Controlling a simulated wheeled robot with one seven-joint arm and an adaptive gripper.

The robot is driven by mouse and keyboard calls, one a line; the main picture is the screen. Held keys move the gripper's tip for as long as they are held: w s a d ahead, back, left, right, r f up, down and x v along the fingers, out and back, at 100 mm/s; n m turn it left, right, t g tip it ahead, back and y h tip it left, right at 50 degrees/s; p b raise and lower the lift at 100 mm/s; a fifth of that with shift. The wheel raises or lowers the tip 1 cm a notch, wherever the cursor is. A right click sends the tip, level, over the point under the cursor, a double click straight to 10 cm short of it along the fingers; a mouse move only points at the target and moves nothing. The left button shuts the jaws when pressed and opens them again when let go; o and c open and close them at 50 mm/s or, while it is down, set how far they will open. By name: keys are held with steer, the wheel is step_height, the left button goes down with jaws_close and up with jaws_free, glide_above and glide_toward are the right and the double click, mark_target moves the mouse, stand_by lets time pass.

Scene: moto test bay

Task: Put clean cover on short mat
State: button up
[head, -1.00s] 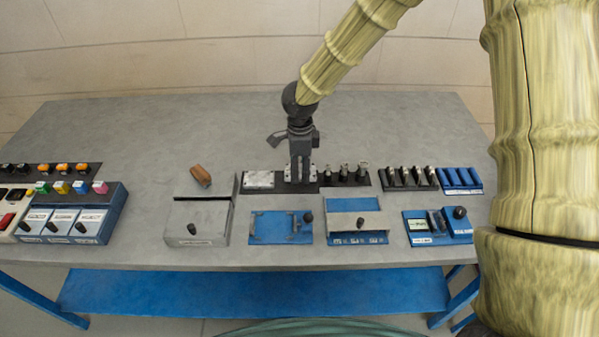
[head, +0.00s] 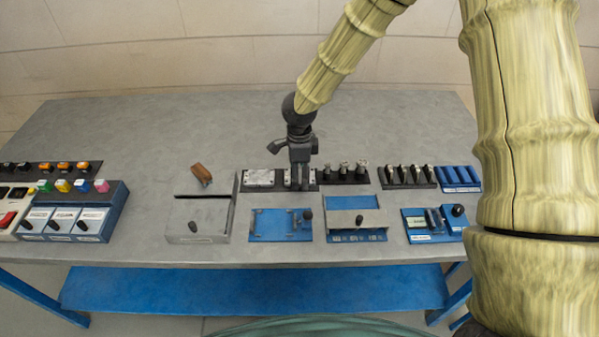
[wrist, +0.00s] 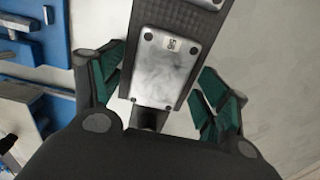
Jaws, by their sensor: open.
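Two silver metal covers lie on a dark mat strip (wrist: 182,14) at the back middle of the bench. The left cover (head: 258,178) is fully clear of my gripper in the head view. The right cover (wrist: 167,65) carries small dark marks at one end and has bolts at its corners. My gripper (head: 299,187) is directly over this right cover, pointing down. In the wrist view my open gripper (wrist: 163,98) has one teal-padded finger on each side of it, with gaps. I cannot tell which cover is clean or which strip is the short mat.
A strip with several upright knobs (head: 345,171) stands close right of my gripper. In front are a blue tray (head: 280,225) and a blue-and-grey box (head: 356,218). A grey lidded box (head: 196,218) and a brown block (head: 202,174) are to the left. The back bench is clear.

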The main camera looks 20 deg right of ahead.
mark_target(300, 175)
step_height(300, 175, up, 12)
steer(key=b, duration=0.2)
steer(key=shift+r, duration=0.15)
stand_by(0.5)
